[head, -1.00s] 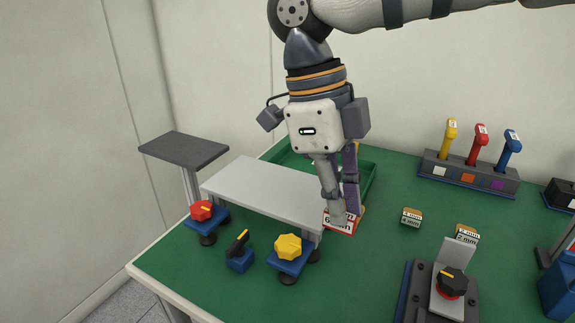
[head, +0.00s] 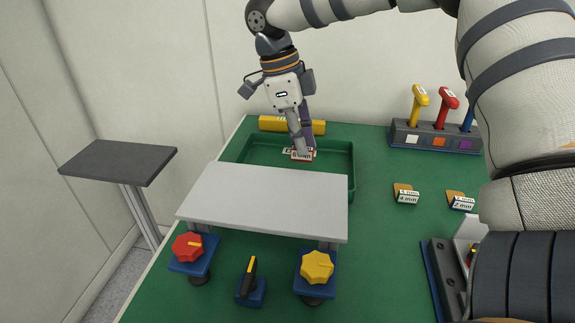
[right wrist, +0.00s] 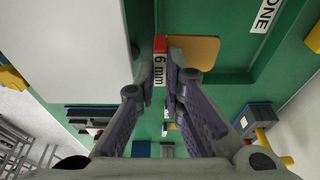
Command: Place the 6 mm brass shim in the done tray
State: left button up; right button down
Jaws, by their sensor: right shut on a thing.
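The 6 mm brass shim (head: 303,155), with a red and white label, is between the fingertips of my right gripper (head: 303,148). In the right wrist view its brass plate (right wrist: 194,50) and "6 mm" label (right wrist: 159,66) show at the shut fingertips (right wrist: 160,76). The green done tray (head: 352,172) lies behind the grey-white raised plate. The shim is over the inside of the tray; I cannot tell if it touches the floor. Part of a label ending in "ONE" (right wrist: 264,14) shows in the right wrist view. My left gripper is not in view.
The raised plate (head: 265,203) hides the tray's near side. Red (head: 187,246) and yellow (head: 317,266) knobs stand in front. A yellow bar (head: 290,125) is behind the tray. The 4 mm (head: 405,195) and 2 mm (head: 461,201) shims lie to the right, below a tool rack (head: 430,137).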

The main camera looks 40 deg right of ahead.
jog(key=w+f, duration=0.1)
jog(key=f, duration=0.1)
jog(key=w+f, duration=0.1)
jog(key=f, duration=0.1)
jog(key=w+d+f+b, duration=0.1)
jog(key=w+f, duration=0.1)
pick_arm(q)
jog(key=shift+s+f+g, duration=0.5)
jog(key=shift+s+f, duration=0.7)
pick_arm(e)
jog(key=shift+w+d+f, duration=0.1)
jog(key=shift+w+f, duration=0.05)
jog(key=shift+f, duration=1.45)
jog(key=shift+f, duration=0.1)
jog(key=c, duration=1.7)
grip_release()
jog(key=shift+f, duration=0.1)
pick_arm(q)
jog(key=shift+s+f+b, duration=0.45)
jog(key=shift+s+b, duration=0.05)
jog(key=shift+b, duration=0.05)
pick_arm(e)
jog(key=v, duration=1.2)
jog(key=shift+r, duration=0.2)
jog(key=shift+w, duration=0.1)
